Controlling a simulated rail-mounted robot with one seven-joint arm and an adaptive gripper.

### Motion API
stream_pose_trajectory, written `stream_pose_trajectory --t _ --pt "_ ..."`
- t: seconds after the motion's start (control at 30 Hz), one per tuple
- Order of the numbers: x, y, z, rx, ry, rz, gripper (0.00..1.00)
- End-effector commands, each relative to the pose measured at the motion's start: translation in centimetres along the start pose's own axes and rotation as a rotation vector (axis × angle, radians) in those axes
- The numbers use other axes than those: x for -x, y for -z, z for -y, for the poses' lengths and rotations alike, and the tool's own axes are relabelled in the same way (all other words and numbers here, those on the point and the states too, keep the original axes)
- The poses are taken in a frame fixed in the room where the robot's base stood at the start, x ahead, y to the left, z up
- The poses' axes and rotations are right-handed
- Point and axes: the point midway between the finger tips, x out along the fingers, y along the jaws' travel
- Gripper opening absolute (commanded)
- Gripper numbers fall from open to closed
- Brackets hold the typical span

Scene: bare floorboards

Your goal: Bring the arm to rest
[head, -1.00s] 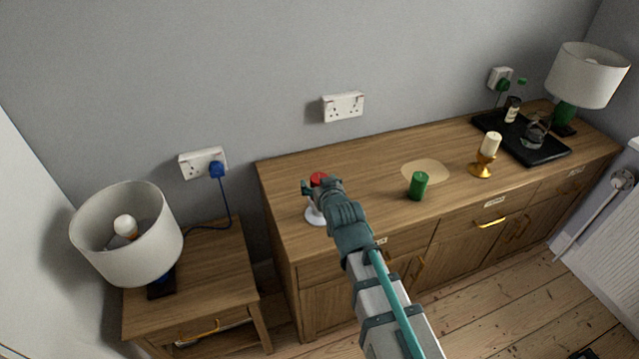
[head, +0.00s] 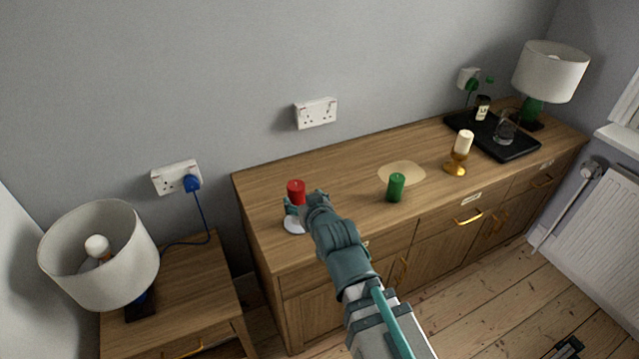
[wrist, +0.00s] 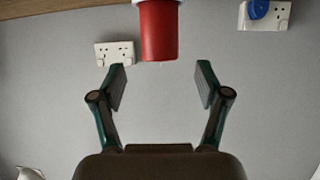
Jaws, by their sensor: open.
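My gripper (head: 306,203) is open above the left end of the sideboard in the head view. A red candle (head: 296,188) stands upright just beyond my gripper, on a white holder (head: 294,226) whose round base rests on the sideboard top. The middle of the holder is hidden behind my gripper. In the wrist view, the picture is upside down. My two fingers (wrist: 162,86) are spread with nothing between them, and the red candle (wrist: 158,32) lies ahead, clear of the fingertips.
A lamp (head: 100,255) stands on the bedside table at left. Floorboards (head: 500,300) in front are largely clear.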

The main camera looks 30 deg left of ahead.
Motion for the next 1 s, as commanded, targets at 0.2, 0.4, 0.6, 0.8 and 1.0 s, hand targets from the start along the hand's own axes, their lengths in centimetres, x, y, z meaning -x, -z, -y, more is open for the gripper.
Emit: stream_pose_trajectory --t 0.2,0.4,0.6,0.8,1.0 --pt "-0.2 -1.0 -1.5 -0.009 -0.020 0.026 0.75" --pt "-0.3 -6.3 -8.8 -0.062 -0.118 0.166 0.75" --pt "1.8 -14.9 -18.7 -0.167 -0.249 0.377 0.75" --pt "6.2 -23.6 -26.6 -0.302 -0.361 0.585 0.75" --pt "12.4 -32.2 -32.3 -0.468 -0.451 0.785 0.75"
